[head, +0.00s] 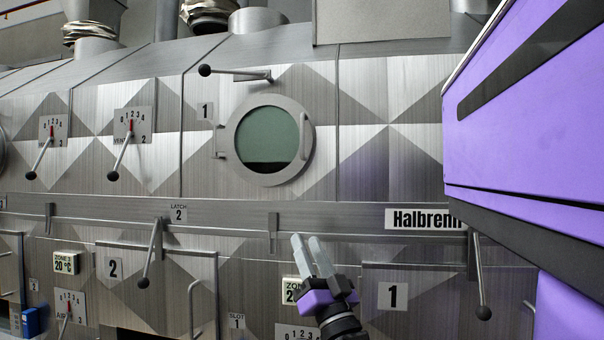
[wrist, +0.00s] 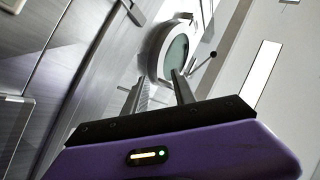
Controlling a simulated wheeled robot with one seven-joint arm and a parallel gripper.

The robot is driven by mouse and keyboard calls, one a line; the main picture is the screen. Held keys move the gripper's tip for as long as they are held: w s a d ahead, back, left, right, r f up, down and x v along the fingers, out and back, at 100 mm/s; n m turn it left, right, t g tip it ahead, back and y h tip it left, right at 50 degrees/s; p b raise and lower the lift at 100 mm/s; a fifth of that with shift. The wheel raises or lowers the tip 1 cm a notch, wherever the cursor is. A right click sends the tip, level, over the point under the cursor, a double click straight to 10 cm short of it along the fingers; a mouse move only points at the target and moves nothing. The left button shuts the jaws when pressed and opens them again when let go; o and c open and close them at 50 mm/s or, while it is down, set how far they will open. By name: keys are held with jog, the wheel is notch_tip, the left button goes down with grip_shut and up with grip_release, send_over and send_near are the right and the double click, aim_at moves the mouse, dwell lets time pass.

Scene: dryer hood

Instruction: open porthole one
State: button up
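Porthole one (head: 262,141) is a round metal-rimmed window with green glass in the upper hood wall, beside a plate marked 1 (head: 205,111). It looks shut. Its hinge (head: 219,141) is on the left and a bar handle (head: 302,137) on the right of the rim. My gripper (head: 308,240) is below and slightly right of the porthole, fingers pointing up, apart from it. In the wrist view my gripper (wrist: 156,82) has its two fingers spread with nothing between them. The porthole (wrist: 177,52) shows beyond the fingertips there, seen at a slant.
A ball-ended lever (head: 235,73) sits above the porthole. A horizontal rail (head: 340,215) runs below it, with the Halbrenn sign (head: 423,218). Ball-ended levers hang at the latch 2 plate (head: 150,255) and at right (head: 480,285). My purple arm fills the right side.

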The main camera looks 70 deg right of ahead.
jog(key=s+d+r+n+t+y+p, duration=0.1)
jog(key=s+r+n+y+p, duration=0.15)
jog(key=r, duration=0.75)
jog(key=s+d+r+n+t+y+p, duration=0.1)
jog(key=s+r+n+y, duration=0.2)
jog(key=r, duration=0.8)
jog(key=s+d+r+n+t+y+p, duration=0.1)
jog(key=r+n+y, duration=0.25)
jog(key=r, duration=0.65)
jog(key=g+y+p, duration=0.2)
jog(key=g+p, duration=0.1)
jog(key=g, duration=0.2)
send_over(302, 155)
jog(key=shift+m, duration=0.4)
jog(key=f, duration=0.6)
jog(key=shift+w+d, duration=0.1)
jog(key=shift+d, duration=0.25)
grip_shut()
